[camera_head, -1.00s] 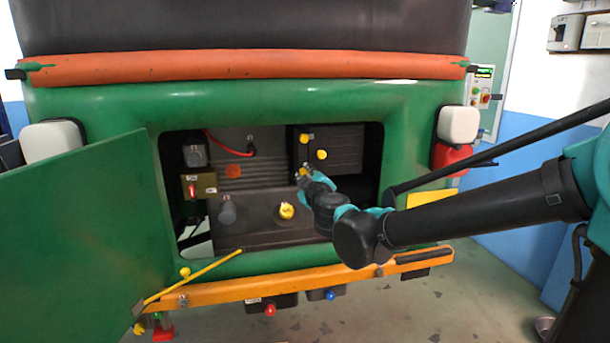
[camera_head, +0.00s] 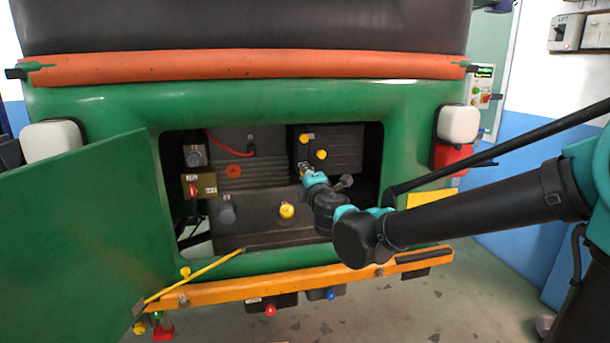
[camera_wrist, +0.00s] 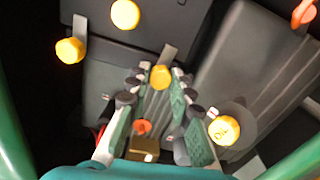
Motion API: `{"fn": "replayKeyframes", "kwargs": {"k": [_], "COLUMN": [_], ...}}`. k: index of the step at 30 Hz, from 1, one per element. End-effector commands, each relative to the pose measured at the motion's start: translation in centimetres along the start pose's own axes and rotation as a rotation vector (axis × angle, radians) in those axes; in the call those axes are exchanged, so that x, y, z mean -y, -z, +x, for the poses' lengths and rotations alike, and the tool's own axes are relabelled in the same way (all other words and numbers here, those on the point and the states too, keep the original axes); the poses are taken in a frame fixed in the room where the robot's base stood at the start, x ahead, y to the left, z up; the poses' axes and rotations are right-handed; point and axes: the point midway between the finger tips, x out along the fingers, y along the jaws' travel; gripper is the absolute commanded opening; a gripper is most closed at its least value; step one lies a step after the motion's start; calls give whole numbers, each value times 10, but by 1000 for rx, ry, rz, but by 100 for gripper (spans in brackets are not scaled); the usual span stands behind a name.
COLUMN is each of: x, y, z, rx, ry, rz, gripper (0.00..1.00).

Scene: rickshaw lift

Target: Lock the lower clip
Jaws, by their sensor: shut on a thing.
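A black box (camera_head: 345,143) sits in the upper right of the open engine bay. The lower clip (camera_wrist: 160,77) shows in the wrist view as a yellow tip between my fingertips, near the box's edge. My gripper (camera_wrist: 160,84) is shut on that tip; its teal pads lie on both sides. In the head view my gripper (camera_head: 305,172) is at the box's lower left edge, largely covering the clip. Whether the clip is latched cannot be told.
Two yellow knobs (camera_head: 305,138) (camera_head: 321,154) are on the box. A yellow oil cap (camera_head: 286,210) stands below left of my gripper. A red hose (camera_head: 222,143) runs behind. The bay's green frame (camera_head: 270,113) surrounds the arm closely. A green door (camera_head: 85,230) hangs open at left.

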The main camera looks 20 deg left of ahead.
Motion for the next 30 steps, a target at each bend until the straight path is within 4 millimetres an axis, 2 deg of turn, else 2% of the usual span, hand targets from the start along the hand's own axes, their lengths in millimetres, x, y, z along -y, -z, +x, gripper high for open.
{"fn": "replayKeyframes", "kwargs": {"k": [9,23,24,28,30], "x": [1,1,1,1,0], "y": [0,1,1,0,0], "z": [-1,-1,-1,-1,0], "rx": [-2,-2,-2,-1,-1], "ry": [0,0,0,0,0], "rz": [-88,-97,-97,-97,-97], "gripper": [0,0,25,41,43]}}
